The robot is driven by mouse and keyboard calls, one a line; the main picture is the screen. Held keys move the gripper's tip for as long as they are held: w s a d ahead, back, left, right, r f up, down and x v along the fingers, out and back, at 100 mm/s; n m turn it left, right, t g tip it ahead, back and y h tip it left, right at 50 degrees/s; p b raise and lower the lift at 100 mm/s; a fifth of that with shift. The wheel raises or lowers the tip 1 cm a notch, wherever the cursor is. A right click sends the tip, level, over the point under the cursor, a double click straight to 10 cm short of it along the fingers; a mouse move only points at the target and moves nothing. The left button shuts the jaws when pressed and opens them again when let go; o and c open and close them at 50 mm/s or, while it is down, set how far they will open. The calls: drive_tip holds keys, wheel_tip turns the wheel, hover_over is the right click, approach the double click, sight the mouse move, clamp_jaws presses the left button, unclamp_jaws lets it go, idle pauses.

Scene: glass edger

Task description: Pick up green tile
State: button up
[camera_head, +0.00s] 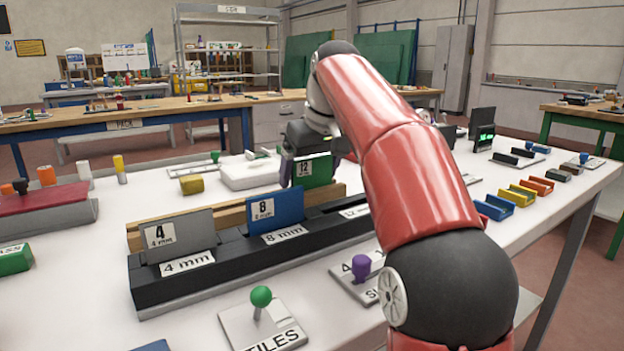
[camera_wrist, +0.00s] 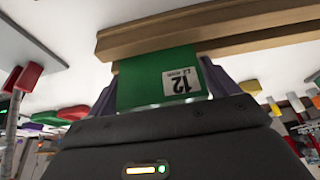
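The green tile (camera_head: 316,171), with a white label reading 12, is upright by the wooden rail behind the black rack. It also shows in the wrist view (camera_wrist: 150,82), its label upside down. My gripper (camera_head: 307,165) reaches down over it from above. In the wrist view the two purple-grey fingers (camera_wrist: 162,92) flank the tile's side edges with no clear gap, so the gripper looks shut on it. The tile's lower edge is hard to make out against the rail.
A grey tile (camera_head: 180,236) labelled 4 and a blue tile (camera_head: 276,209) labelled 8 stand in the black rack (camera_head: 165,290). The wooden rail (camera_head: 232,213) runs behind them. A white block (camera_head: 250,172) lies left of the gripper. Coloured channel pieces (camera_head: 516,195) lie at the right.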

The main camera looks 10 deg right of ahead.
drive_tip(key=c, duration=1)
